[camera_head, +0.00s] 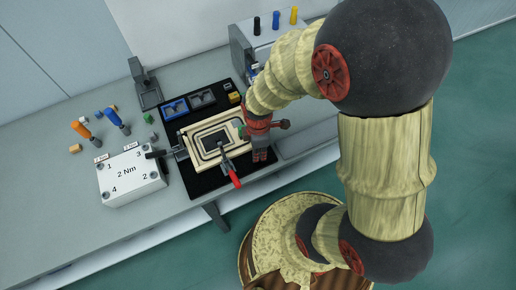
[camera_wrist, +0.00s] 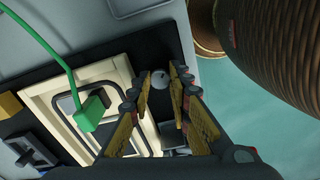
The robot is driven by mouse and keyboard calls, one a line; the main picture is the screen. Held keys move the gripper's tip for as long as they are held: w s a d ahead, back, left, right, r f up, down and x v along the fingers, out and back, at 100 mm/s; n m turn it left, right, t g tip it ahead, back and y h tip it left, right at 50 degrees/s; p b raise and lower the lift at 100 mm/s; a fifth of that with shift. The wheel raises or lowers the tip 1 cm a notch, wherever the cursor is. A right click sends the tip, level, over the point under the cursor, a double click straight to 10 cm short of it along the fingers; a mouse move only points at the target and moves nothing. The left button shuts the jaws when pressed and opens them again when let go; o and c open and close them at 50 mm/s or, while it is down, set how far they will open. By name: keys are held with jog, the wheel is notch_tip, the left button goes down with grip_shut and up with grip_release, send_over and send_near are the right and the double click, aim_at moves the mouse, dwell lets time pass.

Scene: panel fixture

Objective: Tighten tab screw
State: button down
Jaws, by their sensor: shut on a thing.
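My gripper (camera_head: 258,143) is at the right edge of the cream panel frame (camera_head: 190,150), which lies on a black mat. In the wrist view its fingers (camera_wrist: 160,85) stand on both sides of a small grey round-ended part (camera_wrist: 158,82), beside the cream frame (camera_wrist: 48,97). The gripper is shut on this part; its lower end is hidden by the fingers. A green plug (camera_wrist: 91,110) on a green cable is over the frame. I cannot make out the tab screw in either view.
A white box (camera_head: 128,187) marked 2 Nm, orange (camera_head: 80,129) and blue (camera_head: 113,118) drivers stand left. Blue and grey trays (camera_head: 175,108) lie behind.

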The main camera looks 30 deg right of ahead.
jog(key=m+p, duration=0.1)
jog(key=m, duration=0.2)
jog(key=shift+r+m+p, duration=0.1)
jog(key=shift+m+p, duration=0.2)
jog(key=shift+m, duration=0.1)
jog(key=m+p, duration=0.1)
jog(key=m, duration=0.2)
jog(key=shift+m, duration=0.3)
jog(key=m+p, duration=0.1)
jog(key=m, duration=0.2)
jog(key=shift+m+p, duration=0.3)
jog(key=shift+p, duration=0.05)
jog(key=m+p, duration=0.1)
jog(key=m, duration=0.2)
jog(key=shift+s+a+m, duration=0.1)
jog(key=shift+m, duration=0.2)
jog(key=m+p, duration=0.1)
jog(key=m, duration=0.5)
jog(key=shift+p, duration=0.35)
jog(key=m+p, duration=0.1)
jog(key=m, duration=0.6)
jog(key=shift+a, duration=0.1)
